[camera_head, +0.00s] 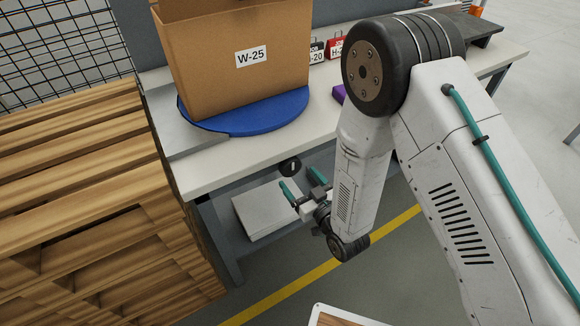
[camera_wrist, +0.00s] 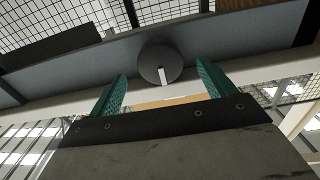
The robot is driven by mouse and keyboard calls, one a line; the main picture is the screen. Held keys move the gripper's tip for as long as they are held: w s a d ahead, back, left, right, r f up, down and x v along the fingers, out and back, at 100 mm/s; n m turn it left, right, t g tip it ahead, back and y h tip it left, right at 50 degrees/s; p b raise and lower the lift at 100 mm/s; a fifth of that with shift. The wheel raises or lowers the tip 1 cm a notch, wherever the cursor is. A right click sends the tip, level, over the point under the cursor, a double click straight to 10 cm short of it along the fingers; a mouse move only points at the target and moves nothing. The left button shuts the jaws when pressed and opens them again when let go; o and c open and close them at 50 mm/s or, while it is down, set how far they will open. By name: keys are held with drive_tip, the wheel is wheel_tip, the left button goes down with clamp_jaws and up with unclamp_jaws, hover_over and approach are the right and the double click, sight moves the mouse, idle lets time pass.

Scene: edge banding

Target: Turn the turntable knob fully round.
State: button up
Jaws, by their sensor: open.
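The turntable knob (camera_head: 290,166) is a dark round disc with a pale pointer mark, at the front edge of the workbench below the blue turntable (camera_head: 270,119). In the wrist view the knob (camera_wrist: 158,54) is on a grey rail, its pale mark at the lower part of its face. My gripper (camera_head: 300,179) has teal fingers, which are apart and empty. It is in front of the knob. In the wrist view the knob lies beyond the gap between the fingertips (camera_wrist: 162,72), with no visible contact. Nothing hides the knob's face there.
A cardboard box (camera_head: 230,65) labelled W-25 stands on the turntable. Stacked wooden pallets (camera_head: 90,200) are at the left, close to the bench (camera_head: 190,178). A pale box (camera_head: 270,209) is under the bench. Red and black label-bearing items stand at the bench's back.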

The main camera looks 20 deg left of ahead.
sight(293, 171)
drive_tip(key=x, duration=0.6)
drive_tip(key=shift+w+a, duration=0.1)
drive_tip(key=shift+w, duration=0.05)
drive_tip(key=shift+c, duration=0.2)
drive_tip(key=c, duration=0.9)
